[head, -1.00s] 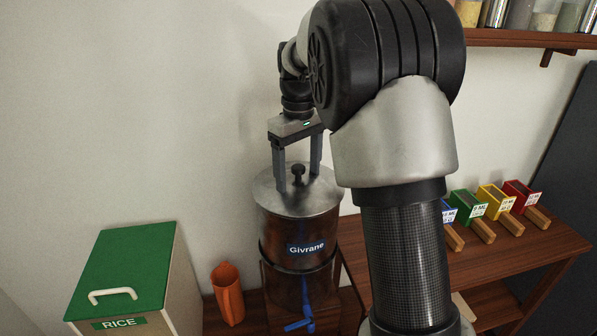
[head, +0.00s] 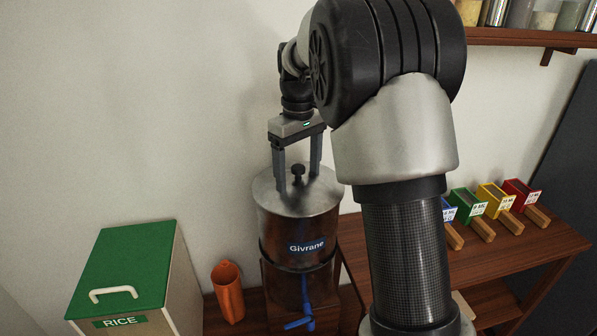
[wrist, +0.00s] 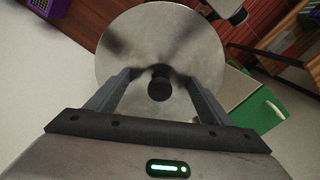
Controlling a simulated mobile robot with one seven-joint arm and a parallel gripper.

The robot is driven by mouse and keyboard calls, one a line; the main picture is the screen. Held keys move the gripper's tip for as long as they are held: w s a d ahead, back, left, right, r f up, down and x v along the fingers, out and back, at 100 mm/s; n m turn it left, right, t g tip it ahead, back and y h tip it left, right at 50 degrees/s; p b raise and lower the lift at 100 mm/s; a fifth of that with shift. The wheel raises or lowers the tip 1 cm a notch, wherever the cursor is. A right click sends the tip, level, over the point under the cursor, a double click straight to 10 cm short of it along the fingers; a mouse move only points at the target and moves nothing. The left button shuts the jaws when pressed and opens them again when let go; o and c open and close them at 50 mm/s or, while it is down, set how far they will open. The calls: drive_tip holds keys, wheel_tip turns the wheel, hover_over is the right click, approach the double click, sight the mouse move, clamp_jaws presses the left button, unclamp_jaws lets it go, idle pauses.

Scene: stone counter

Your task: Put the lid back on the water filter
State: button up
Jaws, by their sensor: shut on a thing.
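The water filter (head: 285,232) is a metal cylinder with a "Givrane" label and a blue tap (head: 305,302), standing against the wall. Its round grey lid (head: 325,188), with a black knob (head: 298,172), is at the top of the cylinder. I cannot tell whether it sits fully flush. My gripper (head: 298,182) points down over the lid, a finger on each side of the knob, and is shut on the lid. In the wrist view the lid (wrist: 160,35) shows as a disc, with the knob (wrist: 160,83) between the fingers; the exact contact is unclear.
A green-topped rice box (head: 130,262) and an orange jug (head: 228,292) stand to the left of the filter. A shelf with jars (head: 520,40) hangs at upper right.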

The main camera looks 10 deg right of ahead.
idle(0.4)
drive_tip(key=o, duration=1.3)
drive_tip(key=shift+o, duration=0.7)
drive_tip(key=shift+r, duration=3.5)
clamp_jaws()
drive_tip(key=shift+f, duration=0.15)
